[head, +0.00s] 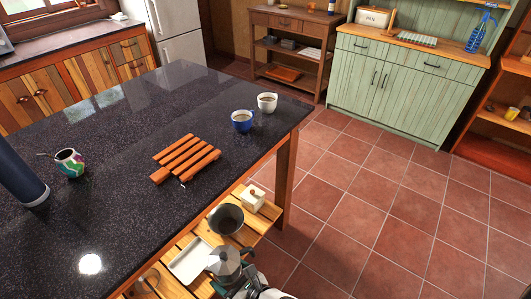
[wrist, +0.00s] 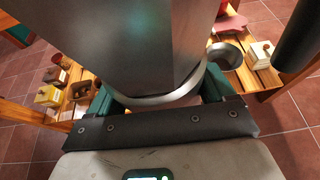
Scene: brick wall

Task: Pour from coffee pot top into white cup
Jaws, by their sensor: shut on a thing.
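The coffee pot top (head: 226,262), a grey faceted metal pot with a dark knob and handle, is at the bottom of the head view, beside the table's edge and lower than its top. It fills the upper middle of the wrist view (wrist: 135,45). My gripper (wrist: 158,100) is shut on it, with green fingers on either side of its base. The white cup (head: 267,103) stands upright on the dark tabletop near the far right corner, with brown content showing inside.
A blue cup (head: 242,121) stands just left of the white cup. A wooden slatted trivet (head: 186,160), a patterned cup (head: 70,163) and a dark blue flask (head: 20,178) are on the table (head: 110,235). The lower shelf holds a metal container (head: 227,219) and white box (head: 255,198).

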